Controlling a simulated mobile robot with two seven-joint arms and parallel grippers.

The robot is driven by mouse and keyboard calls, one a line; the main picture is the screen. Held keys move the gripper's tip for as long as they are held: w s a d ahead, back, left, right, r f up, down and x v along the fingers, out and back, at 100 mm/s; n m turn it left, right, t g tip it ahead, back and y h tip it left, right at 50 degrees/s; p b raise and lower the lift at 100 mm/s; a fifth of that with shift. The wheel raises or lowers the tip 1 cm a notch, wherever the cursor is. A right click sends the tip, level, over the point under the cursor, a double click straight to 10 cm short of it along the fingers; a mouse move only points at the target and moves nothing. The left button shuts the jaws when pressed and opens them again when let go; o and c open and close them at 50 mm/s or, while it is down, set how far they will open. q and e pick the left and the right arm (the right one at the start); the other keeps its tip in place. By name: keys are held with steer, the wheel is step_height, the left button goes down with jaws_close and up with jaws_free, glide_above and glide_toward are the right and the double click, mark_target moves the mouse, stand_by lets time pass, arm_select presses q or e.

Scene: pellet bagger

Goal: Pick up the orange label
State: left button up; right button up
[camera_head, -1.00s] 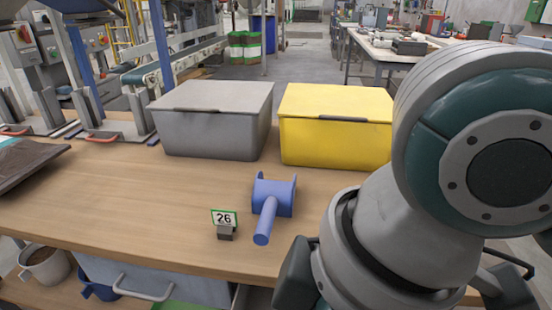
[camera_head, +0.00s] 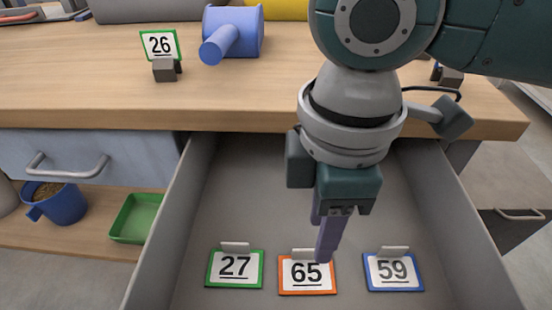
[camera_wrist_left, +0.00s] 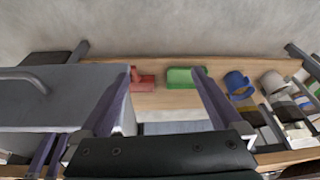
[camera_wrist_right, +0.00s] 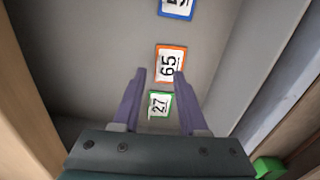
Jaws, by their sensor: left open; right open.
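The orange label (camera_head: 307,276), a white card marked 65 with an orange rim and a small grey tab, lies in the open drawer between two other labels. It also shows in the right wrist view (camera_wrist_right: 170,64), just beyond the fingertips. My right gripper (camera_head: 326,250) is open and points down over the drawer, its fingers above and close to the orange label's upper right corner. In the right wrist view the open fingers (camera_wrist_right: 160,75) have nothing between them. My left gripper (camera_wrist_left: 165,75) shows only in its own wrist view, open and empty, over floor and a low shelf.
A green label 27 (camera_head: 235,268) and a blue label 59 (camera_head: 393,271) lie on either side. The grey drawer (camera_head: 170,235) has walls around them. On the table (camera_head: 90,90) stand a green-rimmed label 26 (camera_head: 160,46) and a blue scoop (camera_head: 238,33).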

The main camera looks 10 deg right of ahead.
mark_target(307, 271)
step_height(307, 271, down, 5)
steer(key=b, duration=0.3)
steer(key=shift+w+f, duration=0.1)
steer(key=shift+f, duration=0.1)
steer(key=shift+r, duration=0.1)
steer(key=shift+d, duration=0.1)
jaws_close()
stand_by(0.9)
